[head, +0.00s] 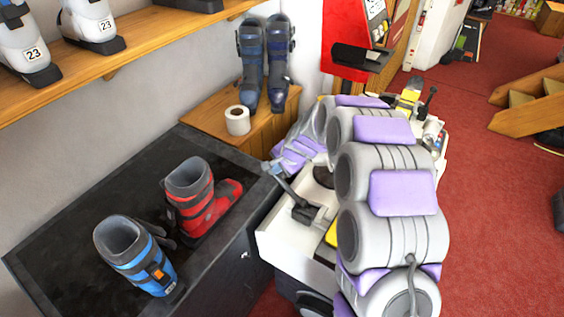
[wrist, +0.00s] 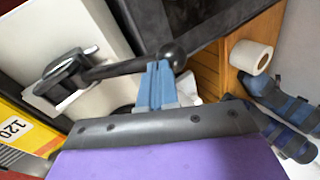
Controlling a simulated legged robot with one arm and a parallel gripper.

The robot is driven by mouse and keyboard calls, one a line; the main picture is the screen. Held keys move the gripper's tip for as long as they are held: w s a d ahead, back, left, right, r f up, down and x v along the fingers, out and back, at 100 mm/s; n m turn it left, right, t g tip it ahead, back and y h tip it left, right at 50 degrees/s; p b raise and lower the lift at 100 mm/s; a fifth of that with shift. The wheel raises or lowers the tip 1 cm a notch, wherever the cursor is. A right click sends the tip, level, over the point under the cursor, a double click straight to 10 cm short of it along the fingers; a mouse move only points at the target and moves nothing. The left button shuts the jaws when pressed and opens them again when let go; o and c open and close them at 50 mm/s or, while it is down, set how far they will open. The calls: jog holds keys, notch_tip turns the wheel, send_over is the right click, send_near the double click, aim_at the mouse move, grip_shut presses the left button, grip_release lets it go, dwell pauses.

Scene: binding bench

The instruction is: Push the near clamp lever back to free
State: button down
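The near clamp lever (head: 289,190) is a dark bar rising from a black clamp base (head: 309,215) on the white bench, leaning up and to the left. In the wrist view the lever (wrist: 120,68) runs from its base (wrist: 66,76) to a round black knob (wrist: 173,55). My gripper (wrist: 156,82) shows blue fingers that look shut together and empty, their tips close beside the lever just below the knob. I cannot tell whether they touch it. In the head view the blue fingertips (head: 271,168) are at the lever's upper end.
A far clamp with a black lever (head: 430,98) is at the bench's far side. A dark cabinet (head: 75,195) at left holds a blue boot (head: 135,257) and a red boot (head: 197,200). A tape roll (head: 237,120) and dark blue boots (head: 265,65) stand on a wooden box.

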dwell(0.4)
jog(key=shift+s+d+r, duration=0.15)
jog(key=shift+d+r, duration=0.05)
jog(key=p+v, duration=0.2)
jog(key=v, duration=1)
jog(key=shift+s+d, duration=0.4)
jog(key=shift+s, duration=0.05)
jog(key=s+d+r+n+g+h+b, duration=0.1)
jog(key=s+d+n+g, duration=0.1)
jog(key=s, duration=1.2)
jog(key=s+d+n+g+h+b, duration=0.1)
jog(key=s+d, duration=0.4)
jog(key=s, duration=0.9)
jog(key=s+d+r+n+g+h+b, duration=0.1)
jog(key=s+d+n, duration=0.3)
jog(key=s, duration=1)
jog(key=shift+r+n+g+h, duration=0.3)
jog(key=shift+n+g+h, duration=0.3)
jog(key=shift+g, duration=0.3)
jog(key=shift+w, duration=0.1)
